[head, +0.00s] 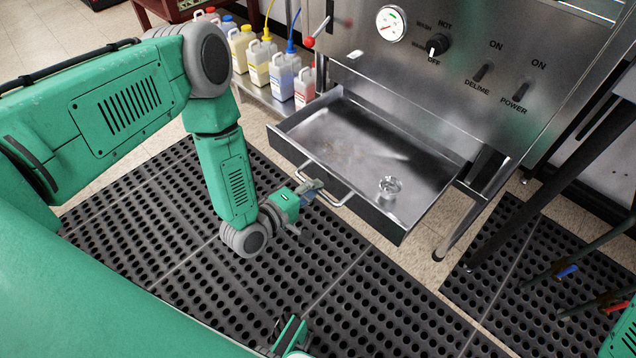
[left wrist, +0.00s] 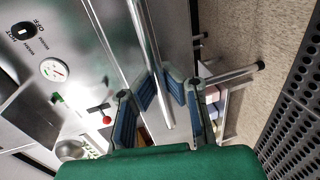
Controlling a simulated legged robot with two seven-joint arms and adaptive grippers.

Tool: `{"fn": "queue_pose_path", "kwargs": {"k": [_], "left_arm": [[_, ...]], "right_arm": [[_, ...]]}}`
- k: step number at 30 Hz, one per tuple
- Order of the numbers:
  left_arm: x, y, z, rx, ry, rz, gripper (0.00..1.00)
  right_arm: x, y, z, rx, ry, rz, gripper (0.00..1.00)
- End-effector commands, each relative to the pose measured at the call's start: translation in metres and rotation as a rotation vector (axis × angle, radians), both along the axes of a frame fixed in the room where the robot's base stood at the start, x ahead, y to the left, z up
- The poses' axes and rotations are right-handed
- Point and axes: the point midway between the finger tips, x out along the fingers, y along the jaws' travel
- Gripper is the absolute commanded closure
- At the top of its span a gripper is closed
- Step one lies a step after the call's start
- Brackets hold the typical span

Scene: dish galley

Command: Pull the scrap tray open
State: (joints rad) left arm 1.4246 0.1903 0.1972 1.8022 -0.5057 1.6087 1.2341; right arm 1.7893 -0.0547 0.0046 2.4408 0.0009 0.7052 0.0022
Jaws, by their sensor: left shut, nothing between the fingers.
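The scrap tray (head: 392,225) is a shallow steel drawer under the machine's control panel. In the head view it stands pulled out, its inside visible from above. A bar handle (head: 333,201) is on its front face. A small clear glass-like piece (head: 389,186) lies inside. My left gripper (head: 316,186) is at the handle, shut, with nothing pinched between its fingers. In the left wrist view its blue-padded fingers (left wrist: 162,88) are beside a bright metal bar; whether they touch it is unclear.
The steel machine (head: 450,50) has a gauge and switches. Several chemical jugs (head: 281,76) stand on a low shelf left of the tray. A black perforated mat (head: 370,300) covers the floor in front. A dark slanted leg (head: 545,185) stands to the right.

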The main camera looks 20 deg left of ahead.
Motion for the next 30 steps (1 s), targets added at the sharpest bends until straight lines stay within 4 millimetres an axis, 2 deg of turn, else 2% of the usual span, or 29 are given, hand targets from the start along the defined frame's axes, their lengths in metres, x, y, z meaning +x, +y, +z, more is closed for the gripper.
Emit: {"fn": "queue_pose_path", "kwargs": {"k": [1,9,12,23,26,30], "left_arm": [[-0.001,0.005,-0.002,0.007,0.004,0.007,1.0],[0.0,0.005,-0.002,0.007,0.004,0.008,1.0],[0.0,0.004,-0.002,0.006,0.003,0.006,0.69],[-0.003,0.003,0.0,0.002,0.001,0.003,0.69],[-0.013,0.006,0.001,0.003,0.003,0.003,0.69],[-0.037,0.016,0.006,0.002,0.006,0.005,0.69]], "right_arm": [[0.0,0.0,0.0,0.0,0.0,0.0,0.8],[0.0,0.0,0.0,0.0,0.0,0.0,0.8],[0.0,0.0,0.0,0.0,0.0,0.0,0.8],[-0.002,0.0,0.001,0.0,-0.002,0.0,0.8],[-0.002,0.0,0.001,0.0,-0.002,0.0,0.8],[-0.002,0.0,0.001,0.0,-0.002,0.0,0.8]]}}
